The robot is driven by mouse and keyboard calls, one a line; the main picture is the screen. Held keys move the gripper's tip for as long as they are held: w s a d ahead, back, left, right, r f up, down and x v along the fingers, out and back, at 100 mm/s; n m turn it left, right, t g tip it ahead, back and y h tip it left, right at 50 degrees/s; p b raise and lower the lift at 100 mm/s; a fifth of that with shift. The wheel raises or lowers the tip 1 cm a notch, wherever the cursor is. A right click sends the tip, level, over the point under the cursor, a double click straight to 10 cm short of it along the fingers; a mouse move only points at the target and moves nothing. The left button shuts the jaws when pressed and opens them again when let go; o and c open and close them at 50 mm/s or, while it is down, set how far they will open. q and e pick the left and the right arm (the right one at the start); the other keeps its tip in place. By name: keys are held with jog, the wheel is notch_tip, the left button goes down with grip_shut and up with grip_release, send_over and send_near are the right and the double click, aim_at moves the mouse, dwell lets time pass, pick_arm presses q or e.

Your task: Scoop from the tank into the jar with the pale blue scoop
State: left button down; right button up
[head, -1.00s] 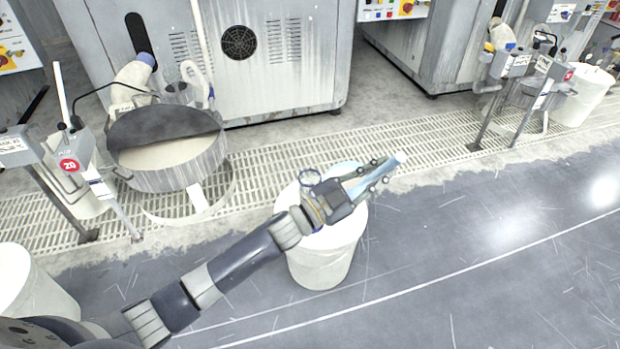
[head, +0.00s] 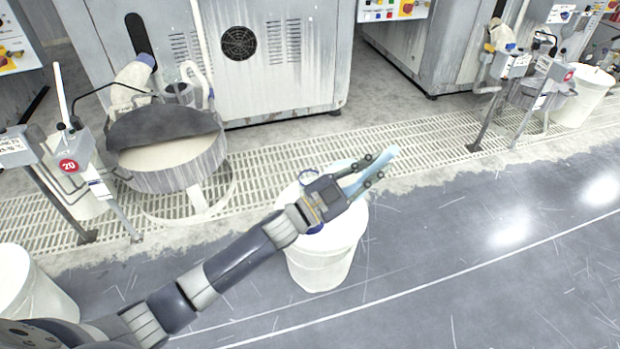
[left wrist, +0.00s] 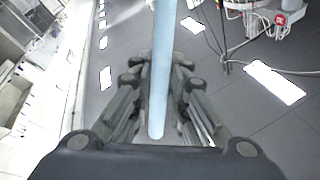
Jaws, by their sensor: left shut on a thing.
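My left gripper (head: 372,171) is shut on the pale blue scoop (head: 383,161), above the right side of a white drum. The scoop's long pale blue shaft (left wrist: 160,75) runs between the fingers in the left wrist view; its bowl cannot be made out. The grey round tank (head: 180,181) stands at the left, with pale liquid inside and a dark half lid over its back part. A blue ring (head: 308,174), apparently the rim of a clear jar, shows over the drum behind my gripper; the rest is mostly hidden. My right gripper is not in view.
The white drum (head: 320,270) stands on the floor beneath my left forearm. A control post with a red 20 sign (head: 68,166) stands left of the tank. A grey machine cabinet (head: 270,75) is behind. The floor at right is clear.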

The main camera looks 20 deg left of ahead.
pick_arm(q)
jog(key=shift+a+r+t, duration=0.3)
jog(key=shift+a+r, duration=0.1)
jog(key=shift+r, duration=0.05)
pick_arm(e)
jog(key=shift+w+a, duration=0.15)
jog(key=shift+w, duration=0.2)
pick_arm(q)
jog(key=shift+d, duration=0.1)
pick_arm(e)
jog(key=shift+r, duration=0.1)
